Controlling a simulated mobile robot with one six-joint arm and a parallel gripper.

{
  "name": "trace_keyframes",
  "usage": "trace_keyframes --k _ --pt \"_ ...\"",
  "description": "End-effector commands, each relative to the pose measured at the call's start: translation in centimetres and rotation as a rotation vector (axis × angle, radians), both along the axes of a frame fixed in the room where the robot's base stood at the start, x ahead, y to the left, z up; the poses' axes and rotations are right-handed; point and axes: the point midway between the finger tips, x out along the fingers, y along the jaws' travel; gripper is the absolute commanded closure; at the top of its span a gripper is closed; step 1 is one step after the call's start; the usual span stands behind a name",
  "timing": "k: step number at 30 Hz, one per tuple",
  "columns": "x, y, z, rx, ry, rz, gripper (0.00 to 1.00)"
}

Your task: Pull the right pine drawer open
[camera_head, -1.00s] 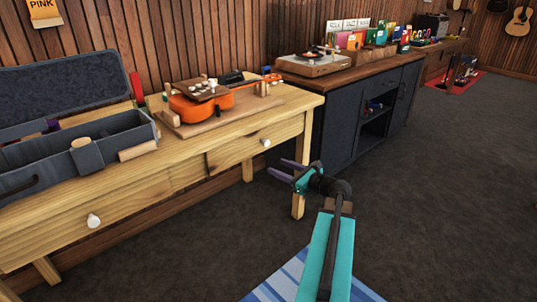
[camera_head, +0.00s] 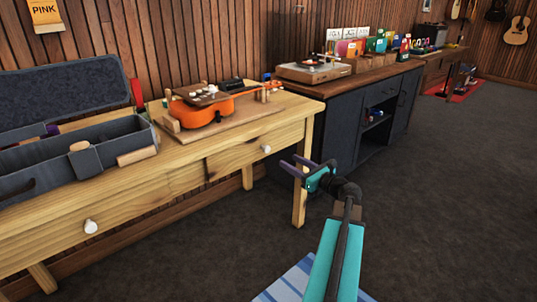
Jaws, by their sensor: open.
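The right pine drawer (camera_head: 235,158) is in the front of the pine workbench (camera_head: 172,168), and it looks shut. Its round white knob (camera_head: 266,149) sticks out near the right leg of the bench. My gripper (camera_head: 291,165) is open and empty, with its two purple fingers pointing left. In the picture it is just right of and a little below the knob, and apart from it. How far it is in depth from the drawer front is hard to tell. The left drawer (camera_head: 60,236) also looks shut, with its own white knob (camera_head: 90,226).
A dark cabinet (camera_head: 350,125) with a turntable (camera_head: 314,71) stands behind my gripper. Dark carpet at the right is free.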

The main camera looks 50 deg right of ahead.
Motion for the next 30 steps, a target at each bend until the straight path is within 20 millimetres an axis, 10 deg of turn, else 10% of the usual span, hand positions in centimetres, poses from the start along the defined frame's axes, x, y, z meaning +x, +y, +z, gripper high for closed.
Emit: trace_keyframes --k 30 --pt "11.8 -0.9 0.0 -0.001 0.000 -0.002 0.56"
